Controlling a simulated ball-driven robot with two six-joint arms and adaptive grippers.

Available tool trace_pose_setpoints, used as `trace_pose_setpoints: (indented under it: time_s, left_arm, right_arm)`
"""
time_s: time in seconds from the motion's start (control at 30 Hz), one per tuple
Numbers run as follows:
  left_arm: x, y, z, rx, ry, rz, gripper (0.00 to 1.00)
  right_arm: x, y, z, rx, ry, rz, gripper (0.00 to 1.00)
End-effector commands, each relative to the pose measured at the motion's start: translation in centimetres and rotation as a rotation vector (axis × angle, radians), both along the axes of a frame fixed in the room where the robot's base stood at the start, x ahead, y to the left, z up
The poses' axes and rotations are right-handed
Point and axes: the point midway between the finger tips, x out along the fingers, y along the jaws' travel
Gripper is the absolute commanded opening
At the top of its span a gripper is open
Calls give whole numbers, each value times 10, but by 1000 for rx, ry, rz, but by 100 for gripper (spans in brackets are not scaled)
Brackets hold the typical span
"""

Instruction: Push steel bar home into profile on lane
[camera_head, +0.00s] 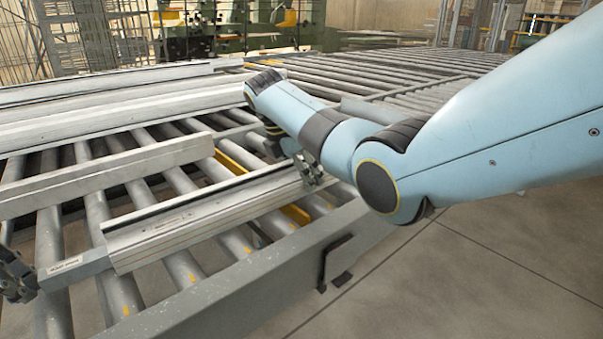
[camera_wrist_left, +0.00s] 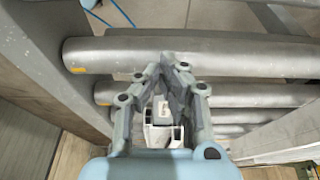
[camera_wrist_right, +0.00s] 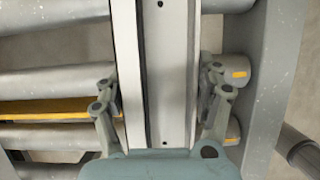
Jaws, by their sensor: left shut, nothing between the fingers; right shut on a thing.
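The pale aluminium profile (camera_head: 200,222) lies across the rollers of the lane, slanting from lower left to upper right. The grey steel bar (camera_head: 76,269) sticks out of its left end, with a small label on it. My left gripper (camera_head: 18,278) is at the bar's outer end, partly cut off by the picture edge. In the left wrist view its fingers (camera_wrist_left: 172,62) are closed together and empty, with the bar (camera_wrist_left: 162,108) beyond them. My right gripper (camera_head: 308,170) is shut on the profile near its right end. In the right wrist view its fingers (camera_wrist_right: 160,92) hold the profile (camera_wrist_right: 165,60) from both sides.
The roller lane (camera_head: 120,290) has a grey side rail (camera_head: 250,285) along its front. A second grey beam (camera_head: 105,176) lies behind the profile. Longer pale profiles (camera_head: 120,110) lie farther back. Yellow strips (camera_head: 230,162) show between rollers.

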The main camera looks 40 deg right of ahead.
Motion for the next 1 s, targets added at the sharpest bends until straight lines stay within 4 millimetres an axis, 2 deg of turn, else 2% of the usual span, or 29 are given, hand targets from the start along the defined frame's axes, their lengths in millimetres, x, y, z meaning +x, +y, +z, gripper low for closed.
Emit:
trace_pose_setpoints:
  time_s: [1.0]
  left_arm:
    - [-2,-48,0,-1,2,-2,0]
  right_arm:
    - [0,1,-1,2,2,1,11]
